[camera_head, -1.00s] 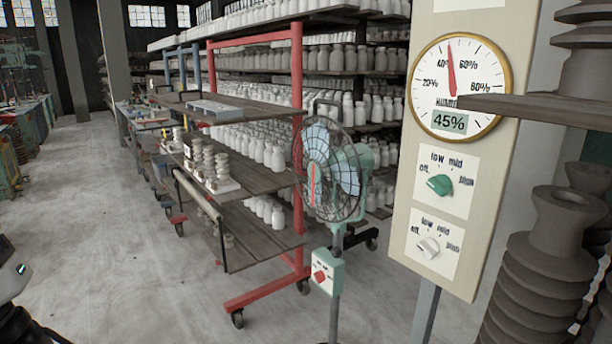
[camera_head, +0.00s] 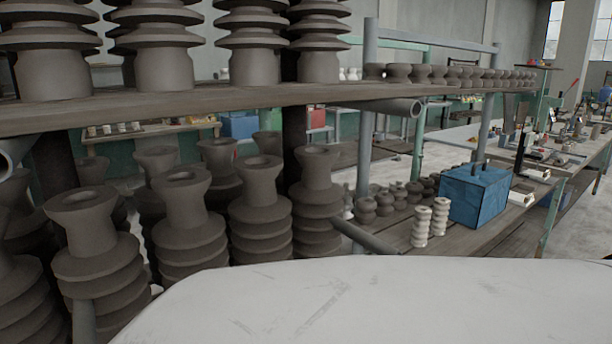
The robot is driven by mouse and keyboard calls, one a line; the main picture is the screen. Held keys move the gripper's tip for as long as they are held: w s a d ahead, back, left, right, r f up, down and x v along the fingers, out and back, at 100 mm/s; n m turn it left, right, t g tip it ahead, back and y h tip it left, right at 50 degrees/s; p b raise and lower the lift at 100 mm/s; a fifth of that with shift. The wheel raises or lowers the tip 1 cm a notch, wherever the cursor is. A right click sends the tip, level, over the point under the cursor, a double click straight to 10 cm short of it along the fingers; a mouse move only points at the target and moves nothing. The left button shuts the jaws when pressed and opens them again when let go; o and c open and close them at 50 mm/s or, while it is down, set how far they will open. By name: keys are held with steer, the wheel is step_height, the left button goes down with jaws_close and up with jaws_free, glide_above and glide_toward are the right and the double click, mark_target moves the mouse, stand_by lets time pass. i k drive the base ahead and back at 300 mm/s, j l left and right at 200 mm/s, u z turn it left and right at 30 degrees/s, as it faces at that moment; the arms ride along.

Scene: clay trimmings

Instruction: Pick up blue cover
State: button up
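A blue, box-shaped thing (camera_head: 478,195) sits on a wooden shelf right of the middle, with a dark handle-like piece on top. It may be the blue cover; I cannot tell whether it is a cover or a solid box. My gripper is not in view.
Brown ribbed insulators (camera_head: 187,215) crowd the left, with more on the plank (camera_head: 200,106) above. Two pale ribbed pieces (camera_head: 421,226) stand just left of the blue thing. A cluttered workbench (camera_head: 575,165) runs back right. A broad pale surface (camera_head: 380,300) fills the bottom foreground.

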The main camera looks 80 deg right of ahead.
mark_target(477, 193)
steer(key=z, duration=3.6)
steer(key=u, duration=0.45)
steer(key=i+l+u, duration=0.2)
steer(key=l+u, duration=0.25)
steer(key=l, duration=0.15)
steer(key=i+l+u, duration=0.2)
steer(key=l, duration=0.15)
steer(key=i+l+u, duration=0.1)
steer(key=l, duration=0.6)
steer(key=i+l, duration=0.1)
steer(key=l, duration=0.6)
steer(key=i+l+u, duration=0.15)
steer(key=l, duration=0.5)
steer(key=k, duration=0.05)
